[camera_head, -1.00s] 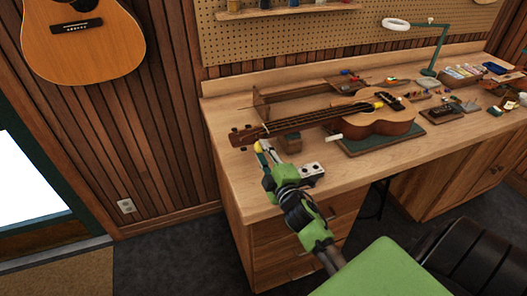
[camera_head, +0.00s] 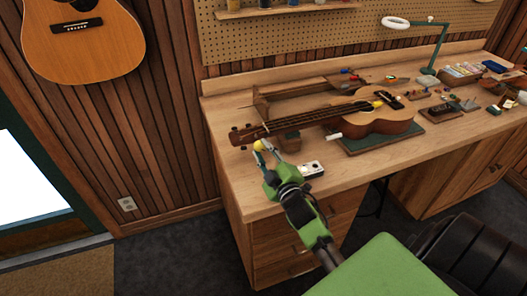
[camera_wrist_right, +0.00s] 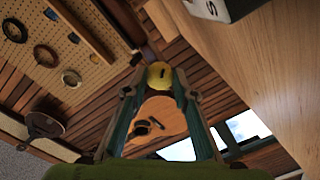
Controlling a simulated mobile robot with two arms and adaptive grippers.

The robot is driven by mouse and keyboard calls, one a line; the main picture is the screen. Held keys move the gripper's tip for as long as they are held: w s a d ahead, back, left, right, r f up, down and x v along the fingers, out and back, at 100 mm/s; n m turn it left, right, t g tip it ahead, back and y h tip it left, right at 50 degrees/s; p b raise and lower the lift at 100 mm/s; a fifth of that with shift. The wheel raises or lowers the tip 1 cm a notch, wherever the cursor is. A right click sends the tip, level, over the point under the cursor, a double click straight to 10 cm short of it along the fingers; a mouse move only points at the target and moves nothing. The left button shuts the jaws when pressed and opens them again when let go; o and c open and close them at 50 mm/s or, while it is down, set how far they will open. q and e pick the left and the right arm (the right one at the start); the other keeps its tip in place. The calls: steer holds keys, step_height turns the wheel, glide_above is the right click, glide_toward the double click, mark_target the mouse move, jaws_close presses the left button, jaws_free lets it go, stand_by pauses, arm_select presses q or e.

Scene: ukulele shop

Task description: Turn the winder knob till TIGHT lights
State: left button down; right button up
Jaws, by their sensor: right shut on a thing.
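The yellow winder knob (camera_head: 258,145) is at the ukulele's headstock, above the bench's front left. My right gripper (camera_head: 265,147) is shut on it. The right wrist view shows the yellow knob (camera_wrist_right: 160,74) between the two fingertips, with a dark mark on its face. The ukulele (camera_head: 378,121) lies with its headstock to the left. A small white box (camera_head: 312,169) with dark spots sits on the bench just right of the gripper. Its lettering and lights are too small to read. My left gripper is not in view.
The body rests on a green mat (camera_head: 385,141). A lamp (camera_head: 428,75) and several small tools fill the bench's right side. The bench top in front of the mat is clear.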

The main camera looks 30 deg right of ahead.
steer(key=o, duration=0.8)
steer(key=shift+o, duration=0.2)
steer(key=v, duration=1.2)
